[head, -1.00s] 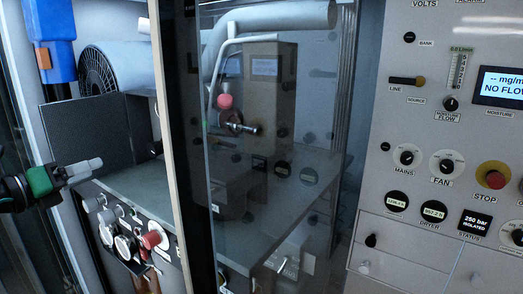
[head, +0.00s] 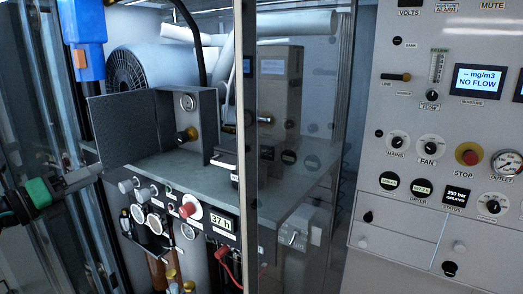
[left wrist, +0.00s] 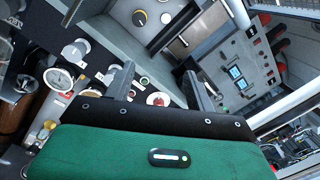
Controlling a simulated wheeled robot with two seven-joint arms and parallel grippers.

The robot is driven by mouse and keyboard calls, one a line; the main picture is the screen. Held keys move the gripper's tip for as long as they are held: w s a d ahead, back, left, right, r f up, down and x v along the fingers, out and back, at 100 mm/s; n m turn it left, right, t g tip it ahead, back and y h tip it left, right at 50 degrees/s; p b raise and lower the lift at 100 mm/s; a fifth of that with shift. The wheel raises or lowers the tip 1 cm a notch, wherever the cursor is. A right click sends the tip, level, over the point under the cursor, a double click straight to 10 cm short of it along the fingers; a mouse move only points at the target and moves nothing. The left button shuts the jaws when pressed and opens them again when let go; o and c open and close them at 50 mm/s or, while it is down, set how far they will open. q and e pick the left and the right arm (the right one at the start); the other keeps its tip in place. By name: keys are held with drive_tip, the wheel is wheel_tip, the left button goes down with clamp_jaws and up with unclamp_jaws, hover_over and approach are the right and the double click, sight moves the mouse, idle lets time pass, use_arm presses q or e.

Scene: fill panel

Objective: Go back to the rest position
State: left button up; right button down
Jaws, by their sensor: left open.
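My left gripper (head: 90,174) is at the left edge of the head view, past its green band, in front of the left bench. In the left wrist view its two dark fingers (left wrist: 160,88) stand apart with nothing between them. Behind them are the bench front with a red knob (left wrist: 158,100), a round gauge (left wrist: 59,79) and grey knobs. The red knob also shows in the head view (head: 187,210), right of the gripper. My right gripper is not in view.
A glass door (head: 290,180) with a pale edge stands right of the bench. A blue device (head: 84,40) hangs above the gripper. A grey box (head: 187,115) stands on the bench. The control panel (head: 420,215) reads NO FLOW.

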use_arm(q)
drive_tip(key=s+d+f+n+t+h, duration=0.1)
drive_tip(key=s+d+f+n+t, duration=0.25)
drive_tip(key=d+n+t, duration=0.35)
drive_tip(key=s+a+f+n+g+y, duration=0.2)
drive_tip(key=f+n+y, duration=0.4)
drive_tip(key=f+n, duration=0.2)
drive_tip(key=s+a+f+n+g+y, duration=0.1)
drive_tip(key=s+f+n+g+y, duration=0.15)
drive_tip(key=f+n+y, duration=0.5)
drive_tip(key=s+a+f+n+g+y, duration=0.1)
drive_tip(key=a+f+n+g+y, duration=0.2)
drive_tip(key=f+n, duration=0.65)
drive_tip(key=s+d+f+n+g+h, duration=0.1)
drive_tip(key=s+d+f+g+h, duration=0.2)
drive_tip(key=s+d+f+g, duration=0.55)
drive_tip(key=s+d+f+g+h, duration=0.2)
drive_tip(key=s+d+f+g, duration=0.3)
drive_tip(key=s+f, duration=0.65)
wheel_tip(320, 180, down, 32)
drive_tip(key=s, duration=0.2)
drive_tip(key=s+a+f+g+b, duration=0.1)
drive_tip(key=s+a+f, duration=0.1)
drive_tip(key=s+f, duration=1.6)
drive_tip(key=shift+s+a+f, duration=0.25)
drive_tip(key=shift+f, duration=0.05)
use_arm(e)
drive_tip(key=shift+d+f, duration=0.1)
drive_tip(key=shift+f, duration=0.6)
